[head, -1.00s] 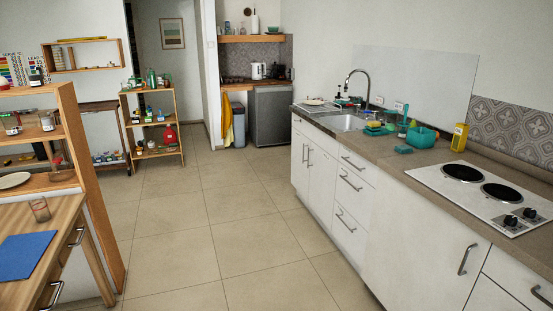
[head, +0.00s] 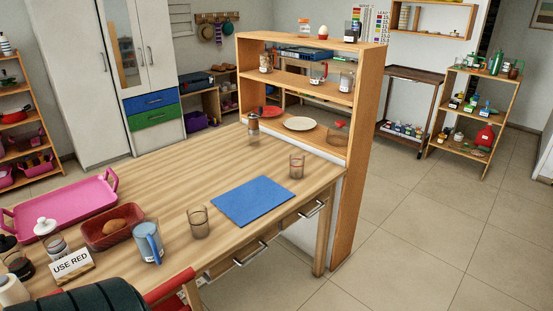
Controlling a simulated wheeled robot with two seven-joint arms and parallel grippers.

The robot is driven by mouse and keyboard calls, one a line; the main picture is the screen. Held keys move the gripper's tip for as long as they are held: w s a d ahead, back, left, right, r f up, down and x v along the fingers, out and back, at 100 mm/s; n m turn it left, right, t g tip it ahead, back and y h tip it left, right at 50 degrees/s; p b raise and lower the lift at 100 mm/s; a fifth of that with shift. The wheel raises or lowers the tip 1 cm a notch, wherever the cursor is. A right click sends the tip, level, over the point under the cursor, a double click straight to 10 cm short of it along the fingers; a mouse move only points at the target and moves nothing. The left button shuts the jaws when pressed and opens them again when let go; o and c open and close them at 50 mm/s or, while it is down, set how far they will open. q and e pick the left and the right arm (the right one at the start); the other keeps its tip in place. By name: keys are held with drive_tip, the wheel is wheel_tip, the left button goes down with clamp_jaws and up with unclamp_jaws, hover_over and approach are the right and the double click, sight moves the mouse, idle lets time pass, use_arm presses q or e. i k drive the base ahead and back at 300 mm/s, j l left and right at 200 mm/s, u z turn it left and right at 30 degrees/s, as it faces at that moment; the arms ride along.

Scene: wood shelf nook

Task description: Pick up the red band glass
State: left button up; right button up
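A clear glass with a faint reddish tint (head: 296,167) stands upright on the wooden table (head: 170,180), near its right end, just behind a blue mat. It may be the red band glass, but its band is too small to make out. A second, greyer glass (head: 198,222) stands near the table's front edge, left of the mat. Another glass-like item with some red (head: 318,72) is on the shelf unit behind. Neither of my grippers is in view.
The blue mat (head: 252,201) lies flat on the table. The shelf unit (head: 349,150) borders the table; open floor (head: 430,240) lies right.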

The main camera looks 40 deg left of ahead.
sight(297, 166)
drive_tip(key=i+u, duration=0.4)
drive_tip(key=i+l+u, duration=0.1)
drive_tip(key=i+u, duration=0.25)
drive_tip(key=i+l+u, duration=0.4)
drive_tip(key=i, duration=0.15)
drive_tip(key=j, duration=0.1)
